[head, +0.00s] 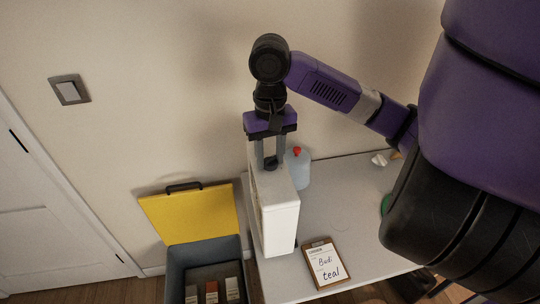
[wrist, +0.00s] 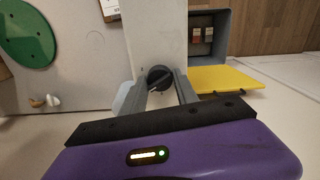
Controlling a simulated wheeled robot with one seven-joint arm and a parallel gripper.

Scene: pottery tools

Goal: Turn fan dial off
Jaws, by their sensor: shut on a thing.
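A tall, narrow white box, which I take to be the fan (head: 281,222), stands on the table below my arm; its top also shows in the wrist view (wrist: 156,35). A round black dial (wrist: 159,76) with a raised grip bar sits on the top face. My gripper (head: 270,164) points straight down at the top of the box. Its two grey fingers are on either side of the dial and shut on it. In the head view the dial is small and partly hidden by the fingers. The dial's setting is too small to read.
The grey table (head: 332,207) holds a clipboard (head: 323,264) and a blue jug with a red cap (head: 299,168) close behind the box. An open grey bin (head: 177,264) with a yellow lid (head: 190,215) stands left. A wall is close behind.

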